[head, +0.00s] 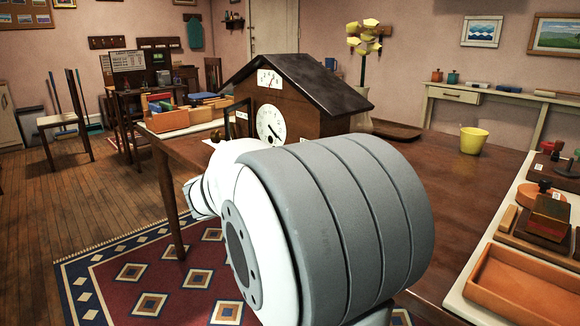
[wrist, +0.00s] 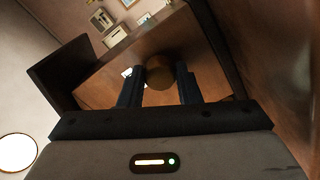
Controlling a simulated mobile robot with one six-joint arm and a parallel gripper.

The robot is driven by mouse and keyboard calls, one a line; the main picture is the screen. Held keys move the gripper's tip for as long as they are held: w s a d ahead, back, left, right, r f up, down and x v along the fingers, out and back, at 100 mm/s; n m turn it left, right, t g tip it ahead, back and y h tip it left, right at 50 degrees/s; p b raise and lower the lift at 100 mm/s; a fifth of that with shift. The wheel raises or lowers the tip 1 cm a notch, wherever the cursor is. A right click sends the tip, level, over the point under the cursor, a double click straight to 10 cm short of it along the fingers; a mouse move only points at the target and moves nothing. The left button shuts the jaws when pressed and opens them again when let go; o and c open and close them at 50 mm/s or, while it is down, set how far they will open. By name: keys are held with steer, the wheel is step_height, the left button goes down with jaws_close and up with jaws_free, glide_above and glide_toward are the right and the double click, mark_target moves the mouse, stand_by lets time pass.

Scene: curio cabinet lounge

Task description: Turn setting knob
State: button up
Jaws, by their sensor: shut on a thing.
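A dark wooden house-shaped clock (head: 310,118) with a pitched roof stands on the brown table. A small upper dial (head: 270,78) and a larger round white dial (head: 270,125) show on its front. In the wrist view, a round brass-brown knob (wrist: 158,66) sits between the two dark fingers of my gripper (wrist: 159,78). The gripper is shut on the knob, with one finger on each side. In the head view my arm's thick white and grey link covers the lower part of the clock, and I cannot make out the fingers there.
The table (head: 440,190) is clear to the right of the clock up to a yellow cup (head: 473,140). A white-edged board with an orange tray (head: 520,288) lies at the right. A wooden box of coloured items (head: 180,118) stands left of the clock.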

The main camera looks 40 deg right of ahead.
steer(key=o, duration=1)
steer(key=a, duration=0.2)
steer(key=a+p, duration=0.1)
steer(key=a, duration=0.2)
steer(key=a+p, duration=0.1)
steer(key=a, duration=0.1)
steer(key=shift+s+a, duration=0.3)
steer(key=shift+a, duration=0.05)
steer(key=s+a+r+n+g+y+p, duration=0.1)
steer(key=s+a+r+n+y+p, duration=0.55)
steer(key=p, duration=1.35)
steer(key=s+a+r+y+p, duration=0.2)
steer(key=a+r+y+p, duration=0.1)
steer(key=p, duration=0.3)
steer(key=s+a+r+m+t+y+p, duration=0.1)
steer(key=s+a+r+y+p, duration=0.1)
steer(key=a+r+y+p, duration=0.2)
steer(key=s+a+r+t+y+p, duration=0.1)
steer(key=s+a+r+y+p, duration=0.1)
steer(key=a+r+y+p, duration=0.2)
steer(key=shift+s+a+r+y+p, duration=0.15)
steer(key=shift+a+r+p, duration=0.45)
steer(key=shift+p, duration=0.55)
steer(key=shift+s+a+r+y+p, duration=0.1)
steer(key=shift+a+r+p, duration=0.25)
steer(key=shift+r+p, duration=0.55)
